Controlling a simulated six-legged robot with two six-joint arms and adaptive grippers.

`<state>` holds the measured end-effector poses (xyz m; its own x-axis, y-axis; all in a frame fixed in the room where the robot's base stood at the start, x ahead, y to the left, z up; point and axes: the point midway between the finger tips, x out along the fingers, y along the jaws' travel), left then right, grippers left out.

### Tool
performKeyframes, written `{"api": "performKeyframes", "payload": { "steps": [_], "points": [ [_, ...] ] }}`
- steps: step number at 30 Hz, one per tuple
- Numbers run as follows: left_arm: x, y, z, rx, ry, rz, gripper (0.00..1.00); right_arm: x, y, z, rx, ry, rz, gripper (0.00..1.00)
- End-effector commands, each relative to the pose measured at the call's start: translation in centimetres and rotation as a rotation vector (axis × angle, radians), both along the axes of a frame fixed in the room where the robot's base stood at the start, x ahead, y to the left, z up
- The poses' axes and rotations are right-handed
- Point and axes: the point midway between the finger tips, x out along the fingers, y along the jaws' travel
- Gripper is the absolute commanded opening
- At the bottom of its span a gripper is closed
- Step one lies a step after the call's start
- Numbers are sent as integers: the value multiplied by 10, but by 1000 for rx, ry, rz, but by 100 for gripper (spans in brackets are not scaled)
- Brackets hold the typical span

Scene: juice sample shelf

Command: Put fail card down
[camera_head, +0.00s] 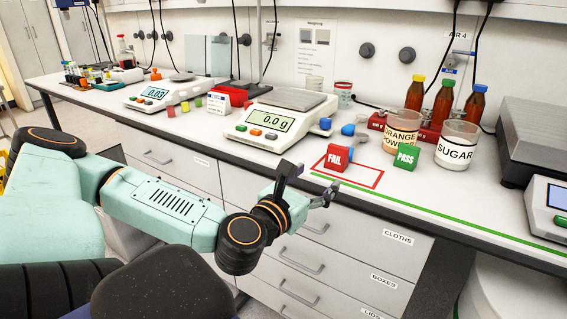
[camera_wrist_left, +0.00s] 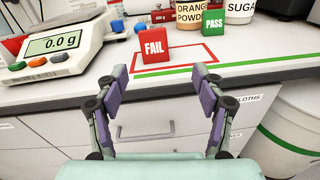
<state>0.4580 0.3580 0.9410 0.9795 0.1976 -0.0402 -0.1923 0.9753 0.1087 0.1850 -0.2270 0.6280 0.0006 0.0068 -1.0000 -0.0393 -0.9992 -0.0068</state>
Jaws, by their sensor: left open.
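The red FAIL card (camera_head: 338,158) is a small block standing upright on the white bench, inside a red outlined rectangle (camera_head: 372,186). It also shows in the left wrist view (camera_wrist_left: 154,47), near the rectangle's left side. The green PASS card (camera_head: 406,157) stands to its right, outside the outline. My left gripper (camera_head: 308,184) is open and empty in front of the bench edge, a little short of the FAIL card. In the left wrist view its fingers (camera_wrist_left: 163,82) are spread apart, with the card beyond them. My right gripper is not in view.
A scale reading 0.0 g (camera_head: 268,127) stands left of the cards. Cups labelled ORANGE POWDER (camera_head: 402,131) and SUGAR (camera_head: 455,145) stand behind, with capped brown bottles (camera_head: 441,104). A grey device (camera_head: 535,135) is at right. Drawers (camera_head: 340,238) lie below the bench.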

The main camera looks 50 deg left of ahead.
Motion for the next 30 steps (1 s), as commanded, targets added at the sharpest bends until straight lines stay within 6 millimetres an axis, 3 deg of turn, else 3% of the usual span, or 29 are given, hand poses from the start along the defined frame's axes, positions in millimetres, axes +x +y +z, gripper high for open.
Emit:
{"api": "performKeyframes", "payload": {
  "steps": [8, 14, 22, 30],
  "points": [
    [-14, -48, -85, 623, 372, -331, 69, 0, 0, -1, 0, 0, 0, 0],
    [-49, -79, -154, 1073, 582, -669, 69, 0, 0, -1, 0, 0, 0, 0],
    [-125, -110, -238, 1617, 708, -1248, 69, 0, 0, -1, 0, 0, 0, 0],
    [-221, -127, -295, 2023, 578, -1917, 69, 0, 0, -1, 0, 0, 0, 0]
  ]
}}
